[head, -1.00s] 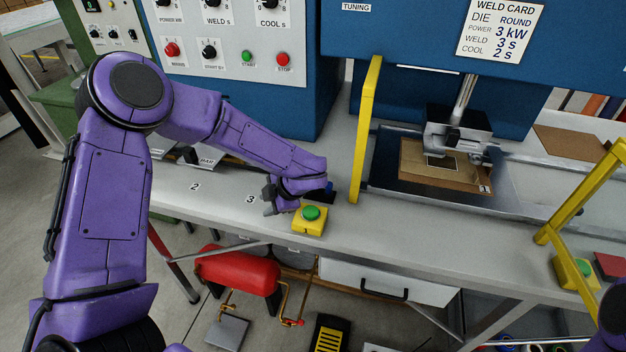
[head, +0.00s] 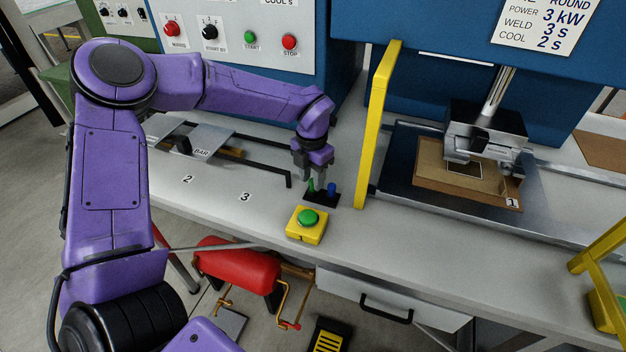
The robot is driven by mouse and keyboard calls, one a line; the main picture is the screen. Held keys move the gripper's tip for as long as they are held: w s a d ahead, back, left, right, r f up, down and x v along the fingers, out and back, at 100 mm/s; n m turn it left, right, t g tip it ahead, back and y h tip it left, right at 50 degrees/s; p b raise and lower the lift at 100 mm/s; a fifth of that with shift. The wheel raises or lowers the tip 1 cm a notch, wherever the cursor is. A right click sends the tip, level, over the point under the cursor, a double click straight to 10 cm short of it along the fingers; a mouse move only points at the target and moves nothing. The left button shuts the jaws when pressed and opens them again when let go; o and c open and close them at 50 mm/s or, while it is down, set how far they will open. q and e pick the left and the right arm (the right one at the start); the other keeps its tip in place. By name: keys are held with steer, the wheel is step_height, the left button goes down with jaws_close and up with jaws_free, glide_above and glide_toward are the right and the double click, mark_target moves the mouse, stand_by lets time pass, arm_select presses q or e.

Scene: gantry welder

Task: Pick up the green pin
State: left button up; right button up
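The green pin (head: 310,185) stands upright in a small black holder (head: 321,199) on the bench, left of the yellow post. A blue pin (head: 331,188) stands close to its right in the same holder. My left gripper (head: 312,180) points down right over the green pin, with its grey fingertips at the pin's upper part. The fingers look apart, one to each side of the pin; whether they touch it is too small to tell. My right gripper is not in view.
A yellow box with a green button (head: 307,218) sits just in front of the holder. The yellow post (head: 377,125) rises close to the right. A BAR-labelled plate (head: 201,143) lies to the left. The welder's tray (head: 402,165) is further right.

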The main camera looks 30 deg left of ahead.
arm_select(q)
steer(key=shift+d+f, duration=0.1)
steer(key=shift+f, duration=0.8)
jaws_close()
